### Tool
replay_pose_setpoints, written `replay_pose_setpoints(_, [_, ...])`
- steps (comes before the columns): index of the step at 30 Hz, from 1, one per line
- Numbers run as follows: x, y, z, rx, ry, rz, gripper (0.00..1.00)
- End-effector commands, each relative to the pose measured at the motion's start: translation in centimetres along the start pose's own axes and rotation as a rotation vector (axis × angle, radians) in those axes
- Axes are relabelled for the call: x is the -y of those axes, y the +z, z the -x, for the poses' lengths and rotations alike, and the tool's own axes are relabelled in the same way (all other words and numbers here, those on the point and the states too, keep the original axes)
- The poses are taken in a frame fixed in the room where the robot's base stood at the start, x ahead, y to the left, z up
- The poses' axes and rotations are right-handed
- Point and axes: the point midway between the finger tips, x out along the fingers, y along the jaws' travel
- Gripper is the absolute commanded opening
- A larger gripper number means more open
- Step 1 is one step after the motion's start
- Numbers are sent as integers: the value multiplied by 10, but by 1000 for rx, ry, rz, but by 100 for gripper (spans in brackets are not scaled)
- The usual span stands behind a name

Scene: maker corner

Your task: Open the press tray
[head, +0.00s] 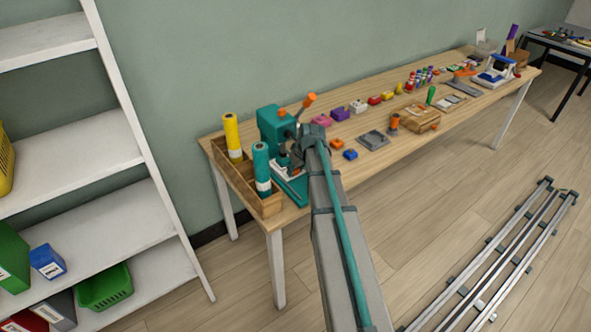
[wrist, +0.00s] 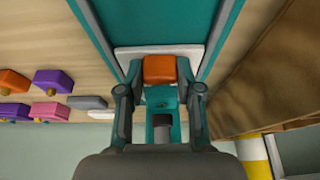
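The teal press (head: 271,126) stands at the left end of the workbench, with an orange-tipped lever (head: 309,100). A white plate (head: 283,167) shows low on it, partly hidden by my arm. In the wrist view the white plate (wrist: 126,56) lies across the teal base (wrist: 155,22), with an orange block (wrist: 159,69) in front of it. I cannot tell for sure which part is the tray. My gripper (wrist: 160,74) is at the press, its fingers apart on either side of the orange block. Narrow gaps seem to show; contact is unclear.
A wooden box (head: 246,187) with yellow (head: 232,134) and teal (head: 261,165) rolls stands close left of the press. Small coloured blocks (head: 340,113) and a grey tray (head: 372,140) lie to the right. A white shelf (head: 85,145) stands left of the bench.

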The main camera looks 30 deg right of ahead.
Motion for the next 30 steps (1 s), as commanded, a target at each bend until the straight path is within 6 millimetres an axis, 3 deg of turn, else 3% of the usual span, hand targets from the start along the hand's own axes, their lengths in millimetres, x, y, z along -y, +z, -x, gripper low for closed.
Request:
replay_pose_setpoints(3, [0, 0, 0, 0, 0, 0, 0])
replay_pose_setpoints(11, [0, 3, 1, 0, 0, 0, 0])
replay_pose_setpoints(14, [1, 15, 6, 0, 1, 0, 0])
replay_pose_setpoints(24, [2, 91, 37, 0, 1, -2, 0])
replay_pose_setpoints(30, [0, 102, 43, 0, 0, 0, 0])
